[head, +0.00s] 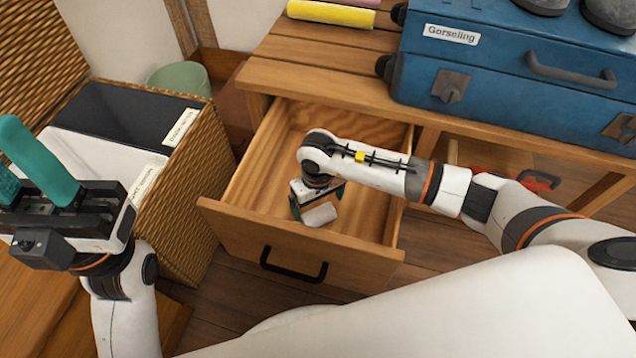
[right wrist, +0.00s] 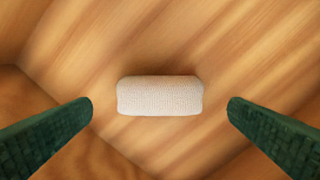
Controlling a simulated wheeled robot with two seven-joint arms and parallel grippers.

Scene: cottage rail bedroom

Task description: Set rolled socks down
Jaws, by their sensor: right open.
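The rolled socks (head: 320,215), a pale knitted roll, lie in the open wooden drawer (head: 236,211). In the right wrist view the rolled socks (right wrist: 160,95) lie on the drawer's wooden bottom, midway between the fingers and touching neither. My right gripper (head: 316,206) points down into the drawer over the socks. In its wrist view the right gripper (right wrist: 160,112) is open, with a wide gap on both sides of the roll. My left gripper (head: 12,155) is raised at the left edge of the head view, its teal fingers apart with nothing seen between them.
A wicker hamper (head: 205,165) with labelled compartments stands left of the drawer. Blue suitcases (head: 500,90) and a yellow roll (head: 331,13) sit on the wooden top above. A green bin (head: 180,78) stands behind the hamper. The drawer's back and left floor are clear.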

